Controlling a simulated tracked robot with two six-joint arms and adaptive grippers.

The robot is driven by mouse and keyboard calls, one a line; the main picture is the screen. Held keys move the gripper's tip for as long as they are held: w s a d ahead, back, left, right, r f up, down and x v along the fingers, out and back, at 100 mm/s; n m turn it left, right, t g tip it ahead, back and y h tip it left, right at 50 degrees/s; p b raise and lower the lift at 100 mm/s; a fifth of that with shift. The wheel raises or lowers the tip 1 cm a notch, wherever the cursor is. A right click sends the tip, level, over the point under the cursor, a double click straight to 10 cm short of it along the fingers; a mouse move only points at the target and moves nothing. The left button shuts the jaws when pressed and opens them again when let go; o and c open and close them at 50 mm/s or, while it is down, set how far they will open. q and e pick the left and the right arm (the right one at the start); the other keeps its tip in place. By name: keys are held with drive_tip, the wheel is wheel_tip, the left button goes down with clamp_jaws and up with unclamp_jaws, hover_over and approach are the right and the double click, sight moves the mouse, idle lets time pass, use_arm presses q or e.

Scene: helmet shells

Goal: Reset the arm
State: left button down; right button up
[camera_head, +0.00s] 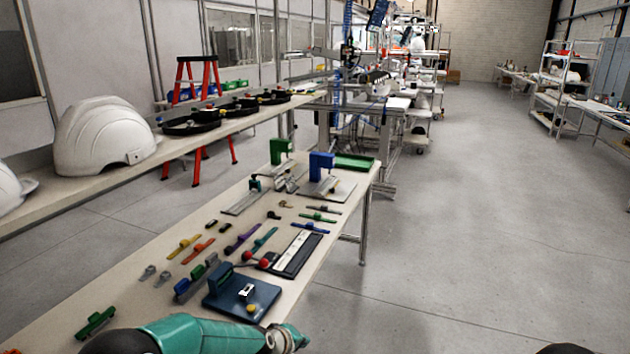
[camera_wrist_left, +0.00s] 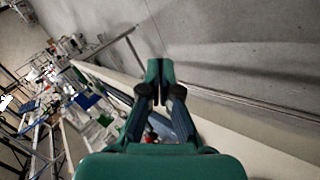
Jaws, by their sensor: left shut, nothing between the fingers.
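My left arm (camera_head: 200,337) is teal and black and reaches in along the bottom edge of the head view, low in front of the near end of the workbench. My left gripper (camera_wrist_left: 159,80) shows clearly in the left wrist view; its green-tipped fingers are together and hold nothing. In that view it is over the bench edge and the grey floor. My right gripper is not seen in either view.
The workbench (camera_head: 140,319) carries a blue fixture (camera_head: 241,296), a black-and-white tray (camera_head: 297,255), coloured clamps and green and blue presses. White helmet shells (camera_head: 103,137) stand on the left shelf. The floor (camera_head: 470,230) at right is clear.

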use_arm(q)
drive_tip(key=s+a+f+m+g+p, duration=0.1)
drive_tip(key=s+a+f+m+g, duration=0.3)
drive_tip(key=s, duration=0.6)
drive_tip(key=s+a+f+p, duration=0.2)
drive_tip(key=s+f, duration=0.5)
drive_tip(key=s, duration=0.2)
drive_tip(key=s+a+m+g+p, duration=0.1)
drive_tip(key=s+a+g, duration=0.1)
drive_tip(key=s, duration=1.4)
drive_tip(key=shift+s+a+f+m+g, duration=0.35)
drive_tip(key=shift+s+a+m+g, duration=0.05)
drive_tip(key=shift+a, duration=0.25)
